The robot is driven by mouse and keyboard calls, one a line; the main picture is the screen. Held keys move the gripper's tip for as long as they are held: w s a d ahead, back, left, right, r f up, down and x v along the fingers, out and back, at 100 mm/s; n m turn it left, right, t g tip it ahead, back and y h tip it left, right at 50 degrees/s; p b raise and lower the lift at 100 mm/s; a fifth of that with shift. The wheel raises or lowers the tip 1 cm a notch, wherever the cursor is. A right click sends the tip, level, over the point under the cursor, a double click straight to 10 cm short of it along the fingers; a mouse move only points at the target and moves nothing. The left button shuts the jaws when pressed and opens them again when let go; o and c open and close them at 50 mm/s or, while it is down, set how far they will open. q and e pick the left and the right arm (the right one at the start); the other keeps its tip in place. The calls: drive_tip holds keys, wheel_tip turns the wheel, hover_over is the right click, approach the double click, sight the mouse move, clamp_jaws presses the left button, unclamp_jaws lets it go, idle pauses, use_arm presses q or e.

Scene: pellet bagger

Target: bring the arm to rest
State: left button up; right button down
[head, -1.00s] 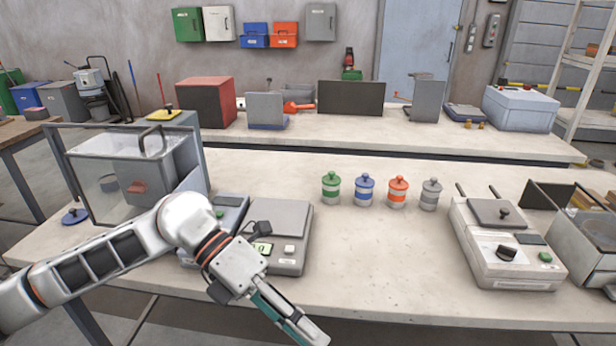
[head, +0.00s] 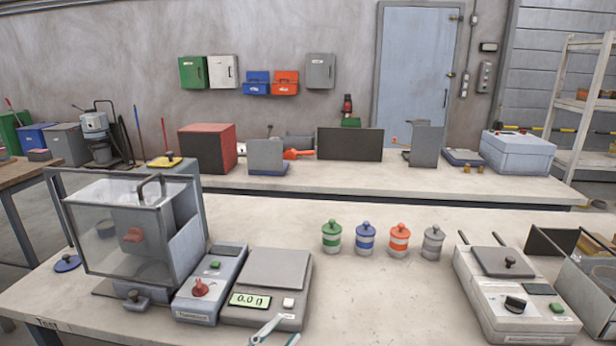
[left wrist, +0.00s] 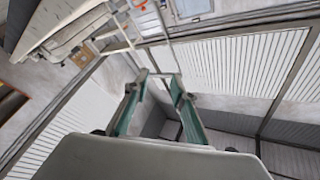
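My left gripper (head: 278,334) shows only by its fingertips at the bottom edge of the head view, in front of the scale (head: 275,268). In the picture the tips overlap the scale's front edge; I cannot tell whether they touch it. In the left wrist view the two green-sided fingers (left wrist: 157,84) stand apart with nothing between them. The rest of the left arm is out of the head view. My right gripper is not in view.
The scale reads 0.0 g. Left of it stand a control box (head: 208,285) and a clear-walled hopper (head: 110,235). Several lidded jars, among them a green one (head: 332,238), stand mid-table. A sealer-like machine (head: 515,290) is at the right. The front middle of the table is clear.

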use_arm(q)
drive_tip(key=s+a+f+n+g+y, duration=0.2)
drive_tip(key=s+a+f, duration=0.3)
drive_tip(key=f, duration=0.4)
drive_tip(key=s+a+f+n+g+y, duration=0.1)
drive_tip(key=s+a+f+n+y, duration=0.3)
drive_tip(key=f, duration=0.6)
drive_tip(key=s+a+f+n+g+y, duration=0.2)
drive_tip(key=s+a+f+n+y, duration=0.2)
drive_tip(key=f, duration=0.6)
drive_tip(key=shift+s+a+f+g+y, duration=0.2)
drive_tip(key=shift+s+a+g+y, duration=0.1)
drive_tip(key=shift+s+a, duration=0.6)
